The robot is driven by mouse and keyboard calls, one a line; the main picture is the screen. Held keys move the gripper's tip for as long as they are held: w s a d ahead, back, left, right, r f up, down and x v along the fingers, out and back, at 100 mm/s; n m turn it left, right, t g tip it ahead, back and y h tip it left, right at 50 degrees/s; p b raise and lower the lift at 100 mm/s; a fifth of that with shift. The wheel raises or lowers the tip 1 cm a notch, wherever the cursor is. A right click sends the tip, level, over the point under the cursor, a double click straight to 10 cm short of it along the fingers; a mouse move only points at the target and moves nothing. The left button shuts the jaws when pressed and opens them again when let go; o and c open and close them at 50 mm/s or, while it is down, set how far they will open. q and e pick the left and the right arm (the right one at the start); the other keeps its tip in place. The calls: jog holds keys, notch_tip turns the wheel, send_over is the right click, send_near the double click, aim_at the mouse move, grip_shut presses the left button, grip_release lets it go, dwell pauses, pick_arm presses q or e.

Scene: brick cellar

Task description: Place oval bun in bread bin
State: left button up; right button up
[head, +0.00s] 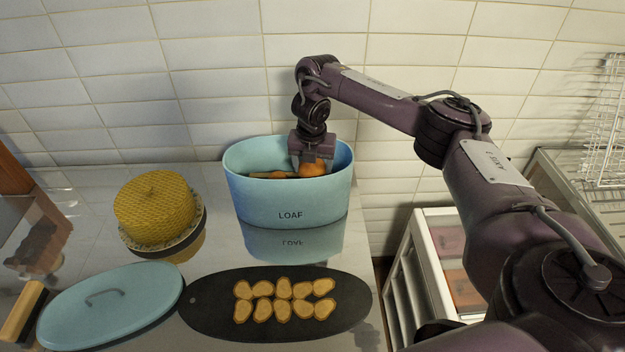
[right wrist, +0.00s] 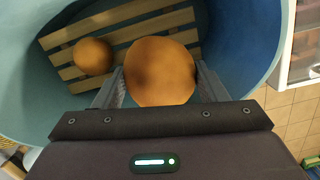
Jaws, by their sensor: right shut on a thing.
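The bread bin (head: 290,205) is a light blue oval tub marked LOAF, standing open on the counter against the tiled wall. My right gripper (head: 311,163) reaches down into its mouth from above. In the right wrist view, my right gripper (right wrist: 160,88) is shut on an orange-brown bun (right wrist: 160,70), held between its fingers inside the bin's rim. The held bun also shows in the head view (head: 314,170). A second, smaller-looking round bun (right wrist: 92,56) lies on the wooden slats (right wrist: 130,32) at the bin's bottom. My left gripper is not in view.
The bin's blue lid (head: 110,304) lies on the counter at the front left. A dark oval board (head: 215,322) with several bread slices (head: 284,290) lies in front of the bin. A yellow domed item (head: 154,203) stands to the left. A white drawer unit (head: 432,262) is at the right.

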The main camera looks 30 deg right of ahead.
aim_at(313, 175)
jog(key=shift+f, duration=0.5)
jog(key=shift+s+f, duration=0.1)
jog(key=shift+f, duration=1.25)
